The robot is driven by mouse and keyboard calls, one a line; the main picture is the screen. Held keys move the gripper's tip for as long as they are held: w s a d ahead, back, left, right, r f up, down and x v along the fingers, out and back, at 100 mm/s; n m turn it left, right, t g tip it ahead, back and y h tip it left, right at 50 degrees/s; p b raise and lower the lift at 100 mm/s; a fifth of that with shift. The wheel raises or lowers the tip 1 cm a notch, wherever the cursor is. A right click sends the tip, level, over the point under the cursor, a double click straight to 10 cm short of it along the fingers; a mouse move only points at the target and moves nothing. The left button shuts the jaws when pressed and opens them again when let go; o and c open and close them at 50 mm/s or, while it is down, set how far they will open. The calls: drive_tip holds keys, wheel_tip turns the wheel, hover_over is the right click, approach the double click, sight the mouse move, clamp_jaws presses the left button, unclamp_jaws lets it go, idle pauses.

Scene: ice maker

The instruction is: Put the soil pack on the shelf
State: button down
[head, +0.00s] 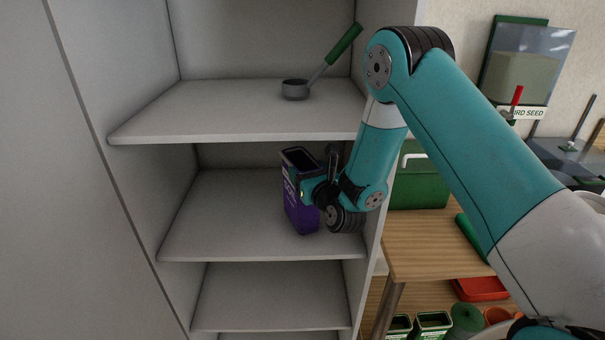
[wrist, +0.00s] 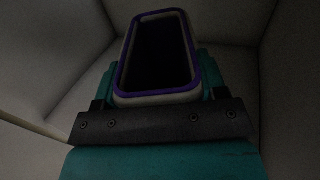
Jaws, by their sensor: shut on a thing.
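The soil pack is a purple box-shaped pack (head: 300,212) with a dark open top and a pale rim. It is upright inside the white cabinet, at the middle shelf (head: 225,215), near that shelf's right side. I cannot tell whether its base touches the shelf. My gripper (head: 310,188) is shut on the pack from the right, at its upper part. In the wrist view the pack's purple-edged open top (wrist: 157,55) shows between the teal fingers (wrist: 160,92); its lower part is hidden there.
The upper shelf (head: 215,110) holds a scoop with a green handle (head: 343,45). A lower shelf (head: 270,295) is empty. The cabinet's right wall is close to my arm. A wooden bench (head: 430,240) with a green box (head: 420,185) stands to the right. The middle shelf's left part is clear.

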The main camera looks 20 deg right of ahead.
drive_tip(key=shift+f, duration=0.6)
drive_tip(key=shift+s, duration=0.1)
drive_tip(key=shift+c, duration=0.8)
unclamp_jaws()
drive_tip(key=shift+f, duration=0.1)
